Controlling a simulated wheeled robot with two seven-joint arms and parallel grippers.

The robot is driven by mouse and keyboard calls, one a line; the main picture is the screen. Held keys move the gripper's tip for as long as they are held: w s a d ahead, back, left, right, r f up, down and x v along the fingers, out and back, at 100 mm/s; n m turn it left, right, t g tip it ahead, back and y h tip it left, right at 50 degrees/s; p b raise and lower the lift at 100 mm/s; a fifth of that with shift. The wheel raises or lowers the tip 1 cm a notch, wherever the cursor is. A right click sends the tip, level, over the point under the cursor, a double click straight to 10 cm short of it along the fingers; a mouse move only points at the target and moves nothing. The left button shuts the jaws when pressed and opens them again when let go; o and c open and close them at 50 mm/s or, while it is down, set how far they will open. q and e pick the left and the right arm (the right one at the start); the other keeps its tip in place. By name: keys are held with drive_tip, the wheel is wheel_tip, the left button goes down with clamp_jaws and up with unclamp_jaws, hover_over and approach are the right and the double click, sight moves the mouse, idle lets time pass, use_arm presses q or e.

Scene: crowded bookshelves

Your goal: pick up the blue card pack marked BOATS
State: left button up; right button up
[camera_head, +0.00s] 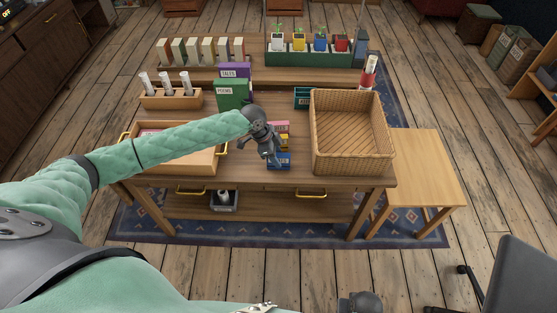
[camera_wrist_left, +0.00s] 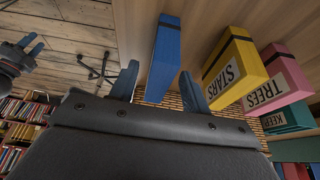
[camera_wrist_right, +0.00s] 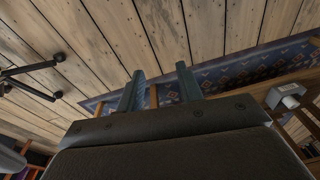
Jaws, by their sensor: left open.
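In the left wrist view the blue pack (camera_wrist_left: 163,58) shows a plain blue face between the spread fingers of my left gripper (camera_wrist_left: 160,88). No BOATS lettering is readable there. The fingers are open on either side of it, and I cannot tell whether they touch it. My right gripper (camera_wrist_right: 160,88) is open and empty, pointing over the floor; it shows low in the head view (camera_head: 360,302).
A yellow STARS pack (camera_wrist_left: 234,70) and a pink TREES pack (camera_wrist_left: 278,80) stand beside the blue one, with a teal KEEP box (camera_wrist_left: 285,118) beyond. A wicker basket (camera_head: 352,130) is to the right, an open wooden tray (camera_head: 200,170) to the left. A side table (camera_head: 425,160) is bare.

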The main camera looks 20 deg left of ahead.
sight(280, 160)
use_arm(q)
drive_tip(key=p+x, duration=0.1)
drive_tip(key=x, duration=0.2)
drive_tip(key=shift+d+f, duration=0.2)
drive_tip(key=shift+f, duration=0.1)
clamp_jaws()
use_arm(e)
wheel_tip(280, 160, down, 6)
drive_tip(key=s+d, duration=0.1)
drive_tip(key=shift+s, duration=0.4)
use_arm(q)
drive_tip(key=shift+r, duration=0.2)
use_arm(e)
drive_tip(key=shift+f, duration=0.1)
